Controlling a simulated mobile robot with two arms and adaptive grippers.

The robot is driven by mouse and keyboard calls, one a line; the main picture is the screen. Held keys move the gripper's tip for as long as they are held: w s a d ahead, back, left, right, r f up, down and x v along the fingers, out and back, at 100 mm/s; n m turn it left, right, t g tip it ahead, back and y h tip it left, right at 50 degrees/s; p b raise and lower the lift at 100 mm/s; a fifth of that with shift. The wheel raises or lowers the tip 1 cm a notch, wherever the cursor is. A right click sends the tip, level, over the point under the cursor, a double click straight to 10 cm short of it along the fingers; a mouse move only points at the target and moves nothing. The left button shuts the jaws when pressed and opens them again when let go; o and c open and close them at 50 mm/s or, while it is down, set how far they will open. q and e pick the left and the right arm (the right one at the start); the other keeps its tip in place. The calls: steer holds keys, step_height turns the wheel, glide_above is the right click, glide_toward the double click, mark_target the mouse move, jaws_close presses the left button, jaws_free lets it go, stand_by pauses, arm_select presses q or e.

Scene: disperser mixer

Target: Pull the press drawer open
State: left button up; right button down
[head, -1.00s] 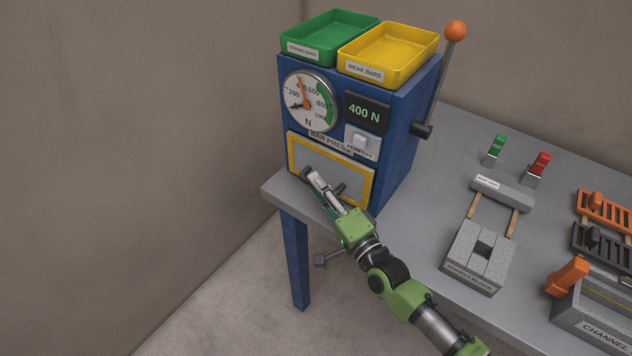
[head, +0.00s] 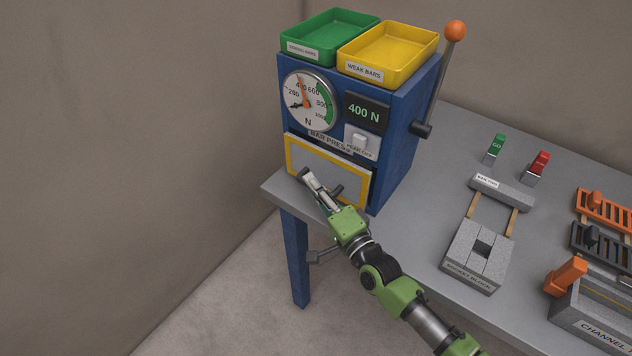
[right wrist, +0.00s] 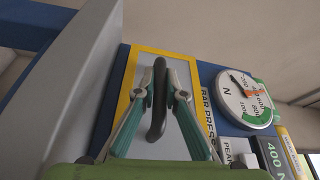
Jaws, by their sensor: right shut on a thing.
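The press drawer (head: 345,172) is a grey front panel with a yellow border, low on the blue bar press (head: 400,165). It stands slightly out from the body, with a thin dark gap along its right edge. My right gripper (head: 309,180) is shut on the dark bar handle (head: 337,190) of the drawer. In the right wrist view, the fingers of my right gripper (right wrist: 158,80) close from both sides on the handle (right wrist: 157,110). The inside of the drawer is hidden. My left gripper is not in view.
The press stands at the left end of a grey table (head: 415,225). Green (head: 328,35) and yellow (head: 388,52) trays sit on top; a lever with an orange knob (head: 455,31) is at its right. A grey block (head: 480,257) and a channel fixture (head: 595,315) stand further right.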

steer(key=s+a+p, duration=0.3)
steer(key=s+a, duration=0.7)
steer(key=s, duration=0.4)
steer(key=shift+a, duration=0.15)
steer(key=shift+s, duration=0.1)
steer(key=c, duration=2.1)
jaws_free()
steer(key=v, duration=1.2)
